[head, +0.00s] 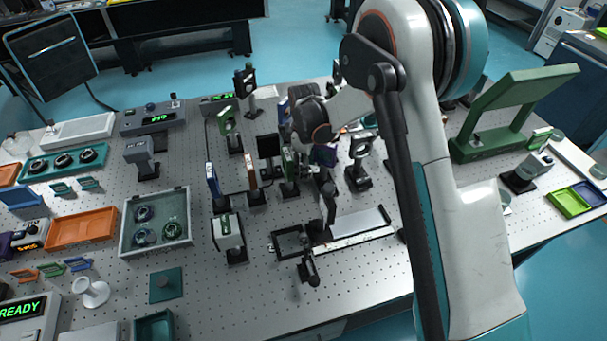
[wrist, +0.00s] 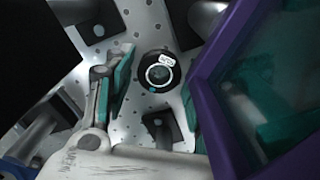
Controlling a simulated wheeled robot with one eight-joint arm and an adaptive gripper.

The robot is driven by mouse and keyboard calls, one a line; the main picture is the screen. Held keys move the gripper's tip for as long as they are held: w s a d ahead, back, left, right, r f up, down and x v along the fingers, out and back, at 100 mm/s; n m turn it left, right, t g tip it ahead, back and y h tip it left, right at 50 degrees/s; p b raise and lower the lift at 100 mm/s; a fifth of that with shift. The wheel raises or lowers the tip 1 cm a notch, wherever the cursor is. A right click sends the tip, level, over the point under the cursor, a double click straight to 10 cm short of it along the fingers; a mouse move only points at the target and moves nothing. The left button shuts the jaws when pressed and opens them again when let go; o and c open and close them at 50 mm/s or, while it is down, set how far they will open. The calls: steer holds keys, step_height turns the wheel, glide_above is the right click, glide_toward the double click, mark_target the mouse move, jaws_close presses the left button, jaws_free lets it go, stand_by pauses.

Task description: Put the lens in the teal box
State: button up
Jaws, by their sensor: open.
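A round black-rimmed piece with a clear centre and a small white label (wrist: 158,72), which looks like the lens, lies on the perforated table in the wrist view. I cannot pick it out in the head view. My gripper (wrist: 152,88) is open above it, with one teal-padded finger at left. The other finger is mostly hidden behind a purple-framed panel at right. In the head view my gripper is hidden among the arm and the optics mounts. An open teal box (head: 154,327) stands at the bottom left of the head view, cut by the frame's edge.
Crowded upright mounts stand around my gripper. The purple-framed panel (wrist: 217,60) is very close in the wrist view. A grey tray (head: 184,243) with round parts, an orange tray (head: 82,228) and a flat teal piece (head: 166,284) lie at left. Bare table shows at front centre.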

steer(key=shift+f, duration=0.6)
steer(key=shift+r, duration=0.1)
steer(key=c, duration=0.9)
